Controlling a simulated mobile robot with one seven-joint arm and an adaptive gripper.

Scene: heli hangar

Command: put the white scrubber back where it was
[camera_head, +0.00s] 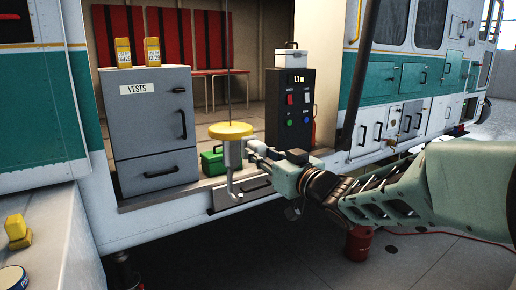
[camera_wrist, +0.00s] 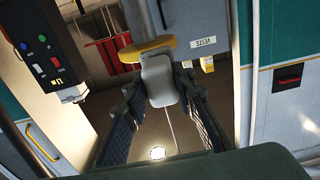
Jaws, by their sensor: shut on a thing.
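My gripper (camera_head: 248,153) is shut on the pale grey body of a hoist hook (camera_head: 233,157), just under its yellow disc (camera_head: 230,130). The hook hangs upright on a thin cable in the open doorway, its curved lower end near the sill. The wrist view is turned over; the hook's grey body (camera_wrist: 160,78) lies between the two dark fingers (camera_wrist: 160,105), and the yellow disc (camera_wrist: 148,50) shows beside it. I cannot surely pick out a white scrubber. A white case (camera_head: 291,60) with a dark handle stands on the black control box (camera_head: 290,118).
A grey VESTS cabinet (camera_head: 152,115) stands left of the hook, with two yellow units (camera_head: 152,51) on top. A green box (camera_head: 212,161) sits on the floor behind the hook. A red drum (camera_head: 358,243) stands below at right. The doorway's sill edge is close.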

